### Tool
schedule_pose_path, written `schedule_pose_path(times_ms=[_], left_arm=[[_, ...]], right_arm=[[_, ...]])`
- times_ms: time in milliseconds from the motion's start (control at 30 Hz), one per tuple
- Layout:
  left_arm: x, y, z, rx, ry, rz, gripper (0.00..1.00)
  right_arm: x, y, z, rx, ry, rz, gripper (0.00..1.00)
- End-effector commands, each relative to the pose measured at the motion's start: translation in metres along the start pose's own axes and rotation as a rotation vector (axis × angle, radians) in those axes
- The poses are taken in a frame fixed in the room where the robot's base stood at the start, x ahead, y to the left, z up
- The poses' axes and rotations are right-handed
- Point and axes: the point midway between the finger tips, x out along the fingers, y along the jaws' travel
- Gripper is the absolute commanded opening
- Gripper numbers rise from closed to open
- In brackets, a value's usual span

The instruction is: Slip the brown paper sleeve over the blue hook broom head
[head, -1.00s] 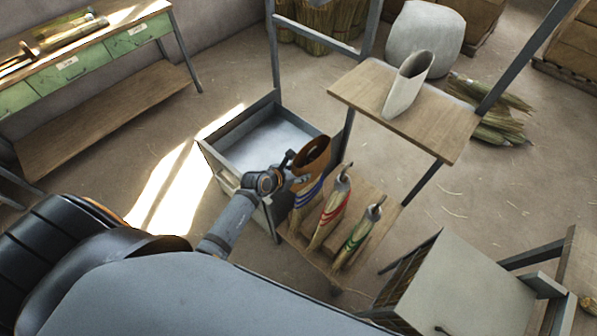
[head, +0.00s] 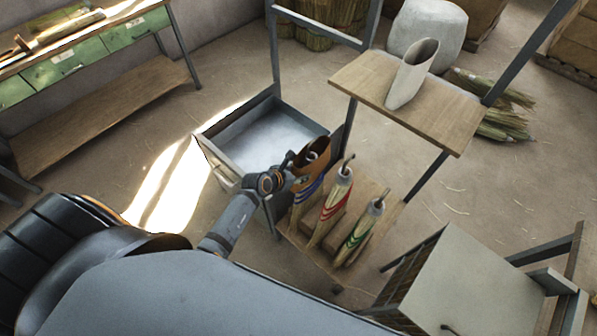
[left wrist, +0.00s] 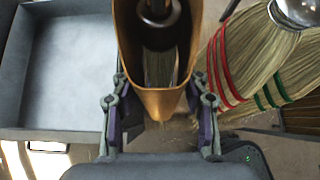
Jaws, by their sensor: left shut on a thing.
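The brown paper sleeve (head: 320,160) stands with its mouth up at the left end of the row of broom heads. My left gripper (head: 294,173) is shut on it; in the left wrist view the fingers flank the sleeve (left wrist: 160,102). The blue hook broom head (head: 304,209) stands below, its blue bands showing under the sleeve. Its dark top and straw (left wrist: 158,67) show inside the sleeve's mouth, so the sleeve is around its upper part. The sleeve's lower edge is hard to make out. My right gripper is not in view.
The red-banded broom head (head: 334,203) and green-banded one (head: 361,231) stand close on the right. A grey metal tray (head: 222,130) is on the left. A wooden shelf (head: 450,120) holds a pale sleeve (head: 413,75) above right. A grey cabinet (head: 465,295) stands right front.

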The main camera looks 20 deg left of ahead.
Motion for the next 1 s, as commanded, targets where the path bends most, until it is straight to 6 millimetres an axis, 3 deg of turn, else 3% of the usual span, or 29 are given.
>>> schedule_pose_path(times_ms=[1000], left_arm=[[0.035,0.000,-0.041,0.000,0.000,0.000,0.24]], right_arm=[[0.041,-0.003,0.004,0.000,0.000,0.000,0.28]])
